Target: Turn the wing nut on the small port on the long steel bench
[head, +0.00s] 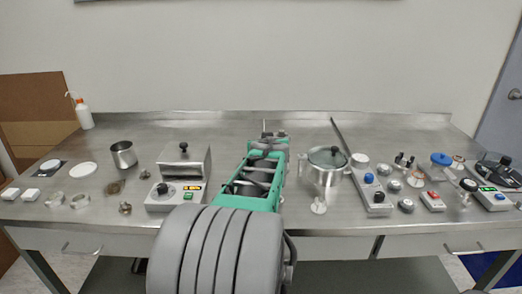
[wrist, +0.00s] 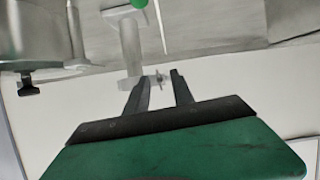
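In the wrist view a pale upright tube with a flange and clamp at its end, seemingly the small port (wrist: 130,45), stands just beyond my fingers. A small metal wing nut (wrist: 160,78) sticks out from the clamp's side. My gripper (wrist: 160,77) is open, its two dark fingers apart, with the wing nut at or between the fingertips. I cannot tell whether either finger touches it. In the head view my teal arm reaches over the steel bench (head: 230,128) and hides the port and wing nut.
A lidded steel pot (head: 325,170) stands right of my arm, and a steel box with a black knob (head: 181,167) stands left. A steel cup (head: 123,155) is farther left. Control boxes and small fittings crowd the right side. The back of the bench is mostly clear.

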